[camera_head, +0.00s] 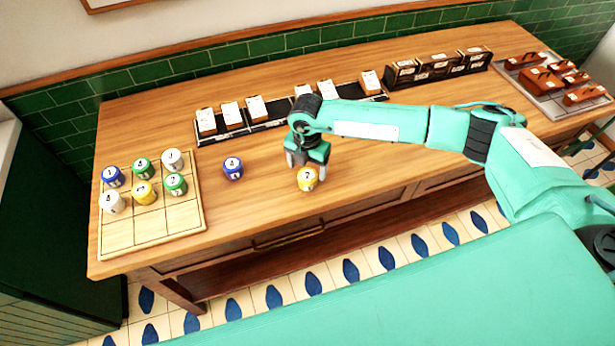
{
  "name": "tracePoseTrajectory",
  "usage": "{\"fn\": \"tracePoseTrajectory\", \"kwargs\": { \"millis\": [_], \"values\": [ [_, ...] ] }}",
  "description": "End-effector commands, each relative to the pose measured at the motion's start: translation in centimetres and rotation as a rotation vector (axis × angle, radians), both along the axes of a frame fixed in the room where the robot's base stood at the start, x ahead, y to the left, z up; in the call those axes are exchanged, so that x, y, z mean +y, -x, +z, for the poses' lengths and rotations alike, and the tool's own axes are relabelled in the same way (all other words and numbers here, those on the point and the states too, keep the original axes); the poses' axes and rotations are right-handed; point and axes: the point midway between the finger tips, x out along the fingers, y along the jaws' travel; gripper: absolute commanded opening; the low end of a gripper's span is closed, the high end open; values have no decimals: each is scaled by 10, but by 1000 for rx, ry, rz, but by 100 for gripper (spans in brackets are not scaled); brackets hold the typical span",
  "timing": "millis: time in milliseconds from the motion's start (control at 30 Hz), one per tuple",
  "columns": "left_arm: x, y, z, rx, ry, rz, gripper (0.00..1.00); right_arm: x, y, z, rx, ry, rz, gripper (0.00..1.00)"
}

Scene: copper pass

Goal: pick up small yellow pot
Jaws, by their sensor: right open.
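A small yellow pot (307,180) with a white top marked with a dark sign stands on the wooden counter near its front edge. My right gripper (306,166) is open and points down right at the pot, its fingers just above and behind it. Whether the fingers touch the pot cannot be told. A second yellow pot (144,192) stands on the wooden grid board at the left. My left gripper is not in view.
A blue pot (233,168) stands left of my gripper. The grid board (150,236) holds several pots; its front row is empty. Dark trays (264,126) with cards, black boxes (438,68) and a tray of brown blocks (551,101) line the back and right.

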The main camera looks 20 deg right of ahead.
Motion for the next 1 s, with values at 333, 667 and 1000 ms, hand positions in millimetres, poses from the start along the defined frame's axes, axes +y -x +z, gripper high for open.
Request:
{"fn": "tracePoseTrajectory", "kwargs": {
  "millis": [333,667,1000],
  "values": [
    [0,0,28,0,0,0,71,0,6,-38,2,1,0,75],
    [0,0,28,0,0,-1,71,0,6,-44,0,0,1,69],
    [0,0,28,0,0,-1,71,0,6,-43,0,-1,1,23]
  ]
}}
